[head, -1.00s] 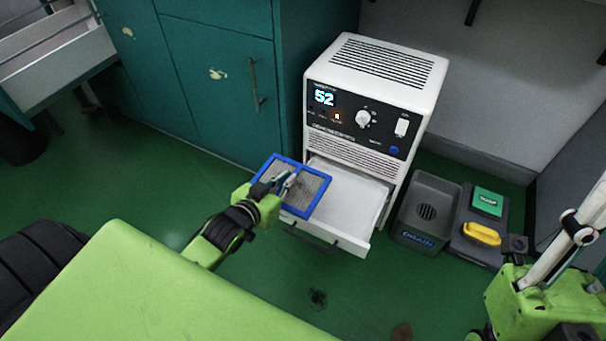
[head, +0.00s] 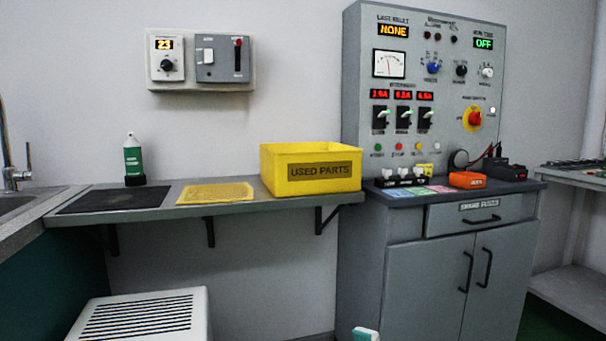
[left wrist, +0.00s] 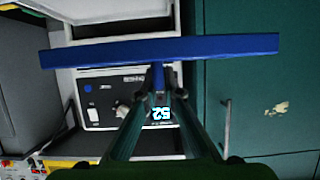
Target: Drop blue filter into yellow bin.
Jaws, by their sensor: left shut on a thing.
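The yellow bin (head: 282,178), labelled USED PARTS, stands on the grey wall shelf in the middle of the head view. What lies inside it is hidden by its front wall. In the left wrist view my left gripper (left wrist: 158,85) is shut on the blue filter (left wrist: 220,47). The filter shows nearly edge-on as a wide blue bar, so its mesh is hidden. The white unit with the 52 display (left wrist: 100,100) is behind it.
On the shelf (head: 225,209), left of the bin, are a yellow mesh filter (head: 215,193), a dark mat (head: 115,199) and a green bottle (head: 133,160). A grey control cabinet (head: 425,120) stands right of the bin. The white unit's vented top (head: 140,315) is below the shelf.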

